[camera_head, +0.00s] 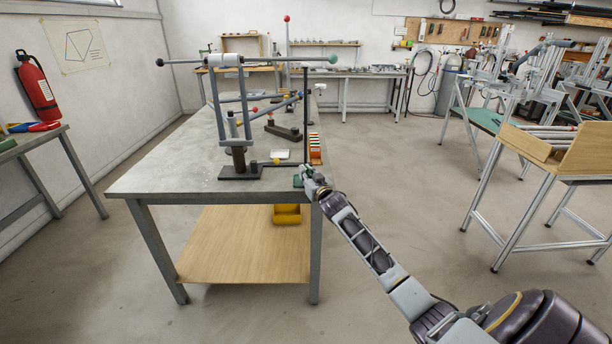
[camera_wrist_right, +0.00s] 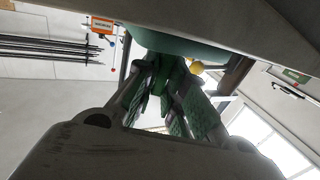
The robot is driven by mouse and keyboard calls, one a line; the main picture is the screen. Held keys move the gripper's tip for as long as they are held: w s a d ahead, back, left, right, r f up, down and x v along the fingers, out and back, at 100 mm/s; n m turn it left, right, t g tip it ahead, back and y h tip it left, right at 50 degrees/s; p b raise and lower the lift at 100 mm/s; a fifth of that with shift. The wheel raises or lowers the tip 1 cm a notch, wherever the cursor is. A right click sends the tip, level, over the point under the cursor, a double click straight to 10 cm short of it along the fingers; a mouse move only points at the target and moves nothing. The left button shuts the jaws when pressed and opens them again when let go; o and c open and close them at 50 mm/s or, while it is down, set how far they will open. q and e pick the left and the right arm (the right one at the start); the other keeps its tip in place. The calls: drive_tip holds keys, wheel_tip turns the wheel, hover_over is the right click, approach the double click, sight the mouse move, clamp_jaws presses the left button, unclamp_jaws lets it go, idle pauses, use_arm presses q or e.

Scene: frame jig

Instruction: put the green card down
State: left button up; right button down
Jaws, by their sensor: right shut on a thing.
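The green card (camera_head: 297,181) shows as a small green patch at the front right corner of the grey table (camera_head: 170,178). My right gripper (camera_head: 306,176) is at that corner, shut on the card and partly covering it. In the right wrist view a broad green surface, which looks like the card (camera_wrist_right: 185,42), lies at the tips of my gripper's fingers (camera_wrist_right: 165,85). I cannot tell whether the card touches the tabletop. My left gripper is not in view.
A rack of orange and white cards (camera_head: 315,150) stands along the table's right edge, just beyond my gripper. A frame jig with grey bars (camera_head: 247,110) and a dark base (camera_head: 240,172) stands left of it. A white tray (camera_head: 281,154) lies between. The front left tabletop is clear.

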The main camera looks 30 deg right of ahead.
idle(0.3)
drive_tip(key=c, duration=1.5)
unclamp_jaws()
drive_tip(key=shift+f, duration=0.1)
drive_tip(key=shift+s, duration=0.1)
